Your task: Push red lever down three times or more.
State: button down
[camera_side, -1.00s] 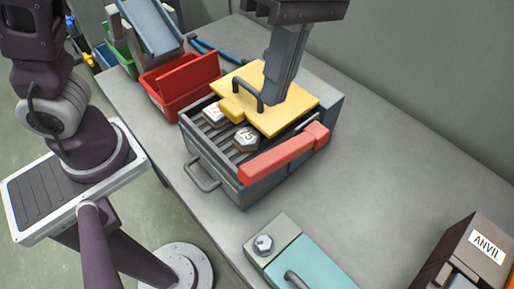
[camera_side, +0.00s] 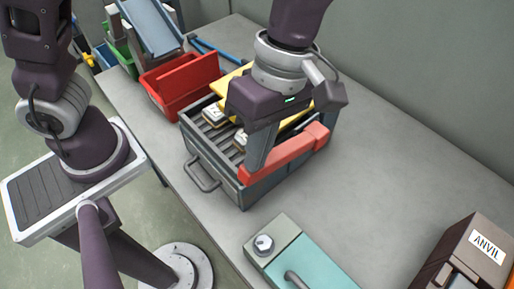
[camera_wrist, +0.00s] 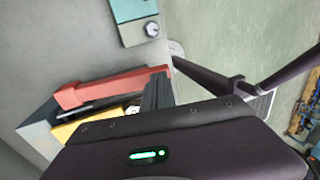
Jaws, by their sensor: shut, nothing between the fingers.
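The red lever (camera_side: 287,154) runs along the near right side of the grey heater box (camera_side: 232,190). It lies low, close to the box's top edge, and also shows in the wrist view (camera_wrist: 108,88). My gripper (camera_side: 254,170) is shut and empty, pointing down at the lever's near left end. Its fingertips look very close to the lever; I cannot tell whether they touch. In the wrist view my fingers (camera_wrist: 156,88) stand beside that same end. My wrist hides part of the box top.
A yellow plate (camera_side: 236,73) lies on the box, mostly hidden; pale pieces (camera_side: 213,116) sit on its rack. A red bin (camera_side: 180,85) stands behind left. A teal unit (camera_side: 310,265) and an ANVIL block (camera_side: 470,255) stand in front. The bench right of the box is clear.

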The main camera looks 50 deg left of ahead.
aim_at(243, 181)
jog(key=s+f+t, duration=0.1)
jog(key=f, duration=0.1)
jog(key=s+f, duration=0.1)
jog(key=f, duration=0.2)
jog(key=f+t, duration=0.1)
jog(key=f, duration=0.2)
jog(key=shift+s+a+t, duration=0.15)
jog(key=shift+s+t, duration=0.15)
jog(key=shift+s, duration=0.1)
notch_tip(243, 181, up, 15)
jog(key=s, duration=0.1)
jog(key=shift+s+f, duration=0.2)
jog(key=shift+s, duration=0.1)
